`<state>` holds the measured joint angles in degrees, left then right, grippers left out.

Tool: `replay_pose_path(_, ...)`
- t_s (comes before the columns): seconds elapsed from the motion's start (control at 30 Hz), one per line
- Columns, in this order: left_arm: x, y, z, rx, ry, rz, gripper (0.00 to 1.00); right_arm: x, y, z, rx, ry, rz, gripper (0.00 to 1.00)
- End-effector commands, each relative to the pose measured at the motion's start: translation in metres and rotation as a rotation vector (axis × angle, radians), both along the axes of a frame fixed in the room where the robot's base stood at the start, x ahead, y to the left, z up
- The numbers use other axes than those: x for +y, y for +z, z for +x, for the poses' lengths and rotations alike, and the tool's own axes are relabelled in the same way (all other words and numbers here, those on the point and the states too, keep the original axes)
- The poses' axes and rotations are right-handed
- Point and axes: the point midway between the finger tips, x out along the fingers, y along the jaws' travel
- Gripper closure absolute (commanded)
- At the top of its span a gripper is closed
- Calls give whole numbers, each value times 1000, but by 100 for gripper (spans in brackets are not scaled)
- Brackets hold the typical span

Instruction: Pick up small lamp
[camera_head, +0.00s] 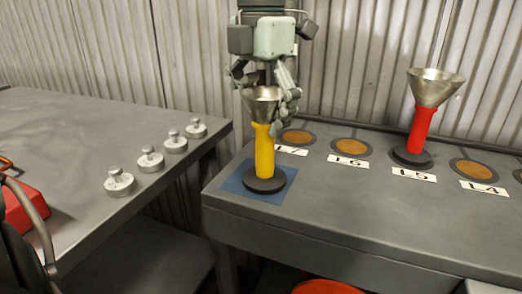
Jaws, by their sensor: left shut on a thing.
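A small lamp (265,150) with a yellow stem, a flared silver head and a round black base stands upright over a blue square (234,185) at the table's left corner. My left gripper (264,88) comes down from above, its fingers around the lamp's silver head and shut on it. A second lamp (421,130), with a red stem and a wider silver head, stands upright at the label L5. My right gripper is not in view.
Orange-brown discs (351,146) with labels line the grey table (330,215). A left-hand table (90,130) carries several silver weights (151,160) and a red object (28,205). A gap separates the tables. A corrugated wall (110,50) stands behind.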

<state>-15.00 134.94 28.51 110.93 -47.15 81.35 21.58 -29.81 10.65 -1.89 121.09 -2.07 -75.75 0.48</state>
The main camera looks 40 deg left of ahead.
Motion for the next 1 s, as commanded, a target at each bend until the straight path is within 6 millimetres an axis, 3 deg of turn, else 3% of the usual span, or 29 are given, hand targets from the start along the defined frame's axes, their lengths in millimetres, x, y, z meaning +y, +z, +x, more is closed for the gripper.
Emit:
replay_pose_path(0.1, 0, -15, -1, 6, 0, -2, 33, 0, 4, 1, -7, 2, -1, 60)
replay_pose_path(0.37, 0, -17, -1, 3, 0, 0, 33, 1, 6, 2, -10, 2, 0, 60)
replay_pose_path(0.4, 0, -17, -1, 3, 0, 0, 28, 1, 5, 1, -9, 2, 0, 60)
replay_pose_path(0.9, 1, -16, 0, 1, 0, 2, 90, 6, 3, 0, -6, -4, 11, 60)
replay_pose_path(1.0, 1, -15, 0, -1, 1, 3, 90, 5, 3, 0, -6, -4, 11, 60)
